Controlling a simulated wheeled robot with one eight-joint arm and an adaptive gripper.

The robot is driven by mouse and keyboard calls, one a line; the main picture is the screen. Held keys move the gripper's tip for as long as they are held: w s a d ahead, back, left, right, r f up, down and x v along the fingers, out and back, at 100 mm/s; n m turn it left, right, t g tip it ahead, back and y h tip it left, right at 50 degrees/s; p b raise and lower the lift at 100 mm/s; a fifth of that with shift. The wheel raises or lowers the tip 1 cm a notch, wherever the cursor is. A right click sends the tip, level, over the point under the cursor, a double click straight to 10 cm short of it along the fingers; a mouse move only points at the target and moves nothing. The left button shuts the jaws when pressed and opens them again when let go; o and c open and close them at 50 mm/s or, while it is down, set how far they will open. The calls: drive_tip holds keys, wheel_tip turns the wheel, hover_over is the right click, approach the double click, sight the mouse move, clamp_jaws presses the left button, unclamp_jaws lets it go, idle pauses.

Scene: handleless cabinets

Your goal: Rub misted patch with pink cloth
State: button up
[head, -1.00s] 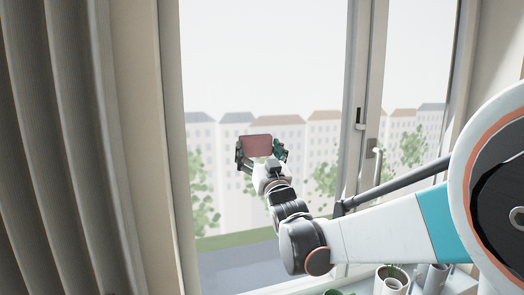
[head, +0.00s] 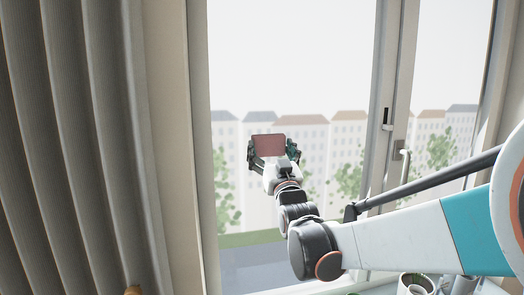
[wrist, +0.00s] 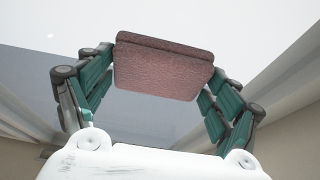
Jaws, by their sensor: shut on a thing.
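The pink cloth (head: 268,146) is a folded, rounded pad at the tip of my arm, in front of the left window pane. In the wrist view the cloth (wrist: 162,68) spans between the two green fingers. My gripper (head: 273,150) is shut on it from both sides. The window pane (head: 290,70) behind it is bright, with pale buildings and trees showing through. I cannot make out a misted patch on the glass. I cannot tell whether the cloth touches the glass.
A grey curtain (head: 70,150) hangs at the left beside the window frame. A window handle (head: 403,165) is on the frame right of the pane. A pale pot (head: 416,284) stands on the sill at the lower right, below my arm.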

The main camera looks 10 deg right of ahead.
drive_tip(key=shift+s+p, duration=0.45)
drive_tip(key=shift+s, duration=2.6)
drive_tip(key=shift+s, duration=0.15)
drive_tip(key=s, duration=0.2)
drive_tip(key=shift+s+p, duration=0.35)
drive_tip(key=w+d+f+b, duration=0.1)
drive_tip(key=d+f+b, duration=0.25)
drive_tip(key=f, duration=0.55)
drive_tip(key=w, duration=0.6)
drive_tip(key=shift+d+f+p, duration=0.2)
drive_tip(key=shift+d+p, duration=0.05)
drive_tip(key=shift+p, duration=0.1)
drive_tip(key=shift+w, duration=1.05)
drive_tip(key=shift+d, duration=0.15)
